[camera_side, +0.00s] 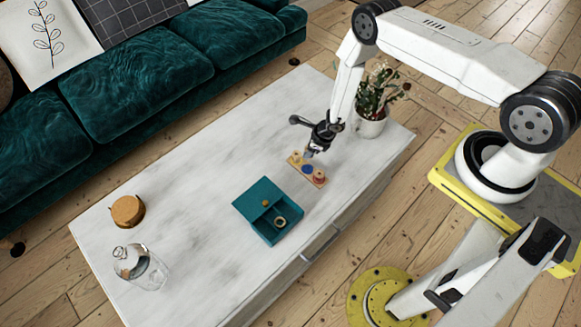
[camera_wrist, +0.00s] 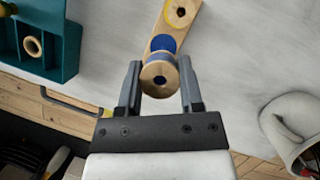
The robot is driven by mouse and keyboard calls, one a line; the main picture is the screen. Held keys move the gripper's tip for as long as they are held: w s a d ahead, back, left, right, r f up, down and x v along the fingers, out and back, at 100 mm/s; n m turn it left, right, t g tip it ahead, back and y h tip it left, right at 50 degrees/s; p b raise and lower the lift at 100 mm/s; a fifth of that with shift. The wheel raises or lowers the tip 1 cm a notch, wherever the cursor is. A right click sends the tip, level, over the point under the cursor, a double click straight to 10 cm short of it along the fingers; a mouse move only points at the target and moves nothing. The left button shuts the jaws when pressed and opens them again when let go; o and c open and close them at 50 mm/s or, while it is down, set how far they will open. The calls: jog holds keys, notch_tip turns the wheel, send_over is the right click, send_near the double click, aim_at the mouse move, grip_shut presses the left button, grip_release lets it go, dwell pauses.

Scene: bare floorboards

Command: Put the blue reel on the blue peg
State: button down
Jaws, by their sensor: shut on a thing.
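The blue reel (camera_wrist: 160,77), with a pale wooden flange and blue winding, is between the fingers of my gripper (camera_wrist: 160,85) in the wrist view. My gripper is shut on it; in the side view my gripper (camera_side: 311,151) is above the wooden board. The board (camera_side: 301,163) lies on the marble table and carries reels near its ends. A blue round patch (camera_side: 308,169) marks its middle; it also shows in the wrist view (camera_wrist: 163,43), just beyond the held reel. The blue peg itself cannot be made out. Whether the reel touches the board is unclear.
A teal box (camera_side: 251,208) with a wooden ring (camera_side: 280,222) inside stands left of the board. A potted plant (camera_side: 370,122) stands close behind my gripper. A glass jar (camera_side: 148,270) and round wooden coasters (camera_side: 127,210) are at the far left. The table's middle is clear.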

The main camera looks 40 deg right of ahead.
jog(key=shift+f, duration=0.1)
send_over(304, 168)
jog(key=s, duration=0.1)
jog(key=shift+s+d+f, duration=0.1)
jog(key=shift+d+f, duration=0.05)
jog(key=shift+f, duration=1.05)
jog(key=shift+d+f, duration=0.15)
jog(key=shift+f, duration=1.05)
jog(key=shift+f, duration=1.75)
dwell(0.5)
jog(key=shift+c, duration=0.8)
grip_release()
jog(key=shift+r, duration=0.15)
jog(key=shift+r, duration=3.35)
